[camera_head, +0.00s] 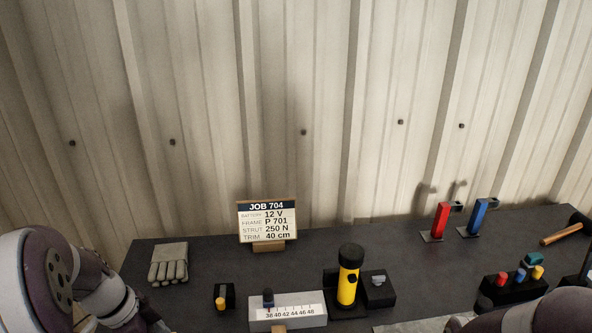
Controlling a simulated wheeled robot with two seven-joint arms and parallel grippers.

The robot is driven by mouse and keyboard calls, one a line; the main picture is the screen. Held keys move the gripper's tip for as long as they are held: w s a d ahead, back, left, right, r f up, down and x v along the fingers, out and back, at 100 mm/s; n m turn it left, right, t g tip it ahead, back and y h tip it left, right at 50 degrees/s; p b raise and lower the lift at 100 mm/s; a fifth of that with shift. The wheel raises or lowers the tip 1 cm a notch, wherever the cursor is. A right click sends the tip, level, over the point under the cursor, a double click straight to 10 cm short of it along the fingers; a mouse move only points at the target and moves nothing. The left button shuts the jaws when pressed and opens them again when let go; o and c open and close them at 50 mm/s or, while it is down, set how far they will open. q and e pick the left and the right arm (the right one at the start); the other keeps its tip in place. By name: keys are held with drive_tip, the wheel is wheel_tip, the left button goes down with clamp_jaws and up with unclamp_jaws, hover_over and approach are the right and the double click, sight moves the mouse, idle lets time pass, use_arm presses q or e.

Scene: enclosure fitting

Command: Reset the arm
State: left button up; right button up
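My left arm comes in at the lower left, and its gripper is outside the frame. Part of my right arm shows at the bottom right edge, and its gripper is out of frame too. The dark bench (210,258) stands against the wall. A job card (267,221) on a wooden stand reads JOB 704, battery 12 V, frame P 701, strut 250 N, trim 40 cm. A scale block (288,316) marked 38 to 48 has a dark slider (268,298) near its left end.
A grey glove (169,264) lies at the left. A yellow-black torch (348,276) stands upright near the middle. Red (440,220) and blue (478,216) upright pieces stand at the back right. A hammer (562,233) lies at the right edge.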

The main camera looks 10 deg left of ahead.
use_arm(q)
drive_tip(key=s+d+f+n+y, duration=0.1)
drive_tip(key=d+n+y, duration=0.1)
drive_tip(key=d+n, duration=0.3)
drive_tip(key=s+d+f+n+y, duration=0.1)
drive_tip(key=d+n+y, duration=0.1)
drive_tip(key=d+n, duration=0.4)
drive_tip(key=shift+s+d+f, duration=0.2)
drive_tip(key=shift+s+f, duration=0.1)
drive_tip(key=shift+f, duration=0.05)
